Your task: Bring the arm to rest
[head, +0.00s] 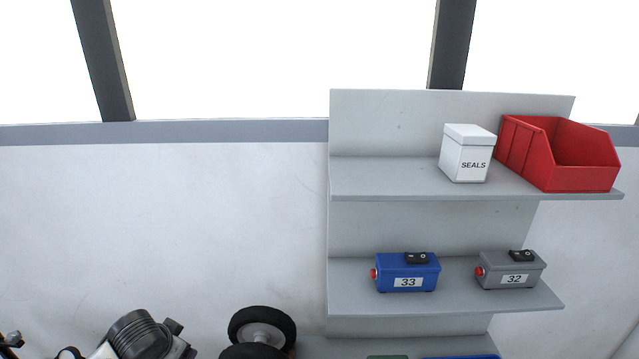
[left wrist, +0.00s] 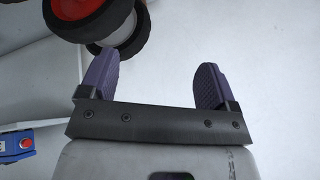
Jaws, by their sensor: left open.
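My left gripper (left wrist: 156,62) shows in the left wrist view with its two purple ridged fingers wide apart. Nothing is between the fingers. Black-tyred wheels show beyond the left finger at the top left, and whether that finger touches them cannot be told. My right gripper is not in view.
A grey shelf unit (head: 420,190) holds a white SEALS box (head: 465,155), a red bin (head: 585,172), a blue unit 33 (head: 408,268) and a grey unit 32 (head: 512,266). A black-tyred wheel (head: 282,322) stands low, left of the shelves. The wall left of them is bare.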

